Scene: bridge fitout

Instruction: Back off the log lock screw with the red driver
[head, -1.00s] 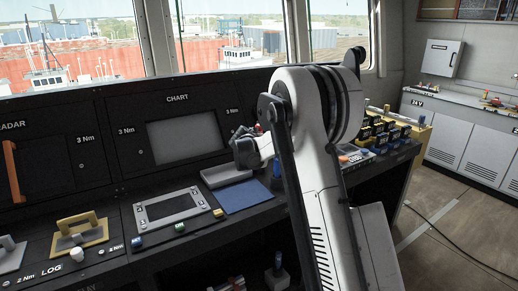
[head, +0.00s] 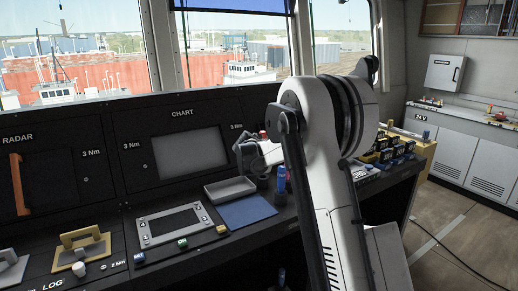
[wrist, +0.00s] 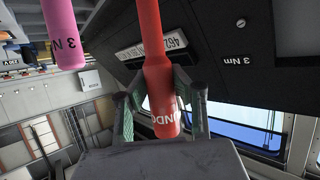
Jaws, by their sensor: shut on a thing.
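The red driver (wrist: 158,85) stands between the fingers of my gripper (wrist: 160,110) in the wrist view, with white lettering near its end. The fingers are shut on it. In the head view my gripper (head: 258,155) is above the console, beyond the grey tray, partly hidden by my arm. A small bit of red shows at it. The LOG section (head: 52,286) is at the lower left, with a gold handle (head: 82,246) and a white knob (head: 79,270) near a "2 Nm" label. I cannot make out the lock screw.
A pink handle (wrist: 65,35) marked "3 N" hangs near the driver in the wrist view. A grey tray (head: 230,189), a blue mat (head: 246,211) and a blue-handled tool (head: 281,180) are on the console. The chart screen (head: 187,152) stands behind. Blocks sit at right.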

